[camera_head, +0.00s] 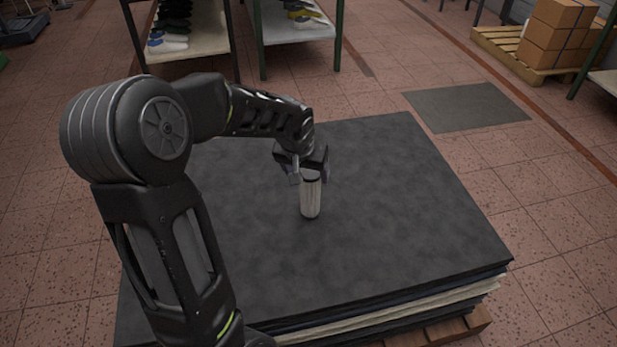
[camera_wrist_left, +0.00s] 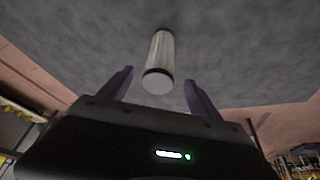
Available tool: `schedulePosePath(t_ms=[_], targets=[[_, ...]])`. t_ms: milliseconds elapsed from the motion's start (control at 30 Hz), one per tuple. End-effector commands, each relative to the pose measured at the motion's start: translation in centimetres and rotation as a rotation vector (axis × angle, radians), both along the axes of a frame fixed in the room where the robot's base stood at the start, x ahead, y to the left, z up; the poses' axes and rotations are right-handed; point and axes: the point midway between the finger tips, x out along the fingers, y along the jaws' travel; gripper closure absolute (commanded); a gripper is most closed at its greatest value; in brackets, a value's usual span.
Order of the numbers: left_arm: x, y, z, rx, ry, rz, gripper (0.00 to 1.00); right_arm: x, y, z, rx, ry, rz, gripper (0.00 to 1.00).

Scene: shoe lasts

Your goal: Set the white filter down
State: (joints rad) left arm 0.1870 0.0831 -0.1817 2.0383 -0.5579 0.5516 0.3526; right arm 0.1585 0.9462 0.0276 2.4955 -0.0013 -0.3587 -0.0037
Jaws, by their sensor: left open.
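The white filter (camera_head: 311,198) is a pale cylinder with a dark band at its top end. It stands upright on the dark sheet stack (camera_head: 400,200), near the middle. My left gripper (camera_head: 311,177) is at the filter's top end, with its fingers apart. In the left wrist view the filter (camera_wrist_left: 160,62) lies beyond and between the two open fingertips of the gripper (camera_wrist_left: 158,83), with a gap on each side. Its far end meets the grey sheet surface. My right gripper is not in view.
The sheet stack rests on a wooden pallet (camera_head: 478,322). Its top is otherwise clear. Shelves with shoe lasts (camera_head: 170,30) stand at the back. Cardboard boxes (camera_head: 553,38) sit on another pallet at the back right. A grey mat (camera_head: 466,107) lies on the tiled floor.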

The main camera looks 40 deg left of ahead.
Motion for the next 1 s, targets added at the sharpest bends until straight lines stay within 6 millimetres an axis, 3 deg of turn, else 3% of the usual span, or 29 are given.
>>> schedulePosePath(t_ms=[167,733,800,1000], targets=[[-0.5,-0.2,1.3,0.000,-0.001,0.000,0.27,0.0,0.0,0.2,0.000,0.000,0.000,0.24],[-0.5,-0.2,1.3,0.000,0.000,0.000,0.27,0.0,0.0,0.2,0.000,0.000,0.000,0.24],[-0.5,-0.2,1.3,0.000,-0.001,-0.001,0.24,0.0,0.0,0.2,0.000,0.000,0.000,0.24],[1.2,-1.4,1.3,-0.026,-0.066,-0.025,0.24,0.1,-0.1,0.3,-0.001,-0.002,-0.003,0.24]])
